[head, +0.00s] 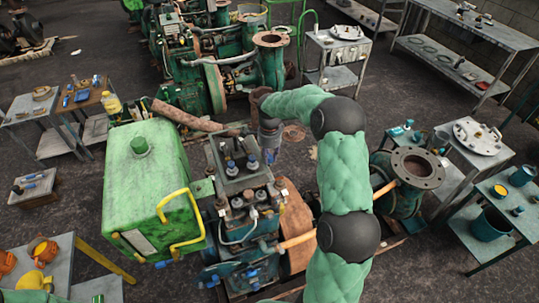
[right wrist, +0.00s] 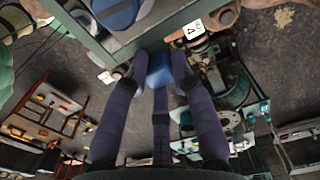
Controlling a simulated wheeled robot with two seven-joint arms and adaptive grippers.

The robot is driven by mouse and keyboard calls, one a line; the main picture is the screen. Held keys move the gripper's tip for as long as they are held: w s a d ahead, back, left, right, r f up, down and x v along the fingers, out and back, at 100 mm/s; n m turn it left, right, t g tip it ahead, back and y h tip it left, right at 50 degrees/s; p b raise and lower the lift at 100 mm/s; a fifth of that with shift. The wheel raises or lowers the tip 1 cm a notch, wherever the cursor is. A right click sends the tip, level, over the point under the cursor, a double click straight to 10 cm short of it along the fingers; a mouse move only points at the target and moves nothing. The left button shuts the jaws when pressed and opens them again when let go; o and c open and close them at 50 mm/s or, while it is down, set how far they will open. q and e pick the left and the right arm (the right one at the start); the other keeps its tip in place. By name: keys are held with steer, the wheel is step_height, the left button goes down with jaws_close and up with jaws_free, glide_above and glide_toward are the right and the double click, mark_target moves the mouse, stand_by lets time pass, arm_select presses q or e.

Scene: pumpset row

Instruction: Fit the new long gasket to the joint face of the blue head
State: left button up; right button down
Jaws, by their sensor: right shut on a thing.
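My right gripper (head: 269,152) reaches down beside the grey top (head: 226,152) of the middle engine in the head view. In the right wrist view, its dark fingers (right wrist: 160,78) are closed around a small blue part (right wrist: 158,66), mostly hidden between them. I cannot tell whether the blue part is free or fixed to the engine. A grey edge (right wrist: 180,28) runs just beyond the fingertips, with another blue part (right wrist: 116,12) on it. I cannot make out the long gasket or the joint face of the blue head for sure. My left gripper is out of view.
A green tank (head: 147,190) with yellow handrails stands left of the engine. A green pump casing (head: 400,195) stands to the right, beyond my arm. Tool-laden carts and benches (head: 490,30) stand around. Dark floor is open at the left and upper right.

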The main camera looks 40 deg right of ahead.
mark_target(270, 170)
steer(key=shift+f+b, duration=1.85)
steer(key=shift+f, duration=0.95)
steer(key=c, duration=1)
jaws_free()
steer(key=shift+o, duration=0.2)
steer(key=shift+r, duration=0.1)
steer(key=shift+r+p, duration=0.9)
steer(key=shift+r, duration=0.65)
steer(key=shift+f, duration=0.1)
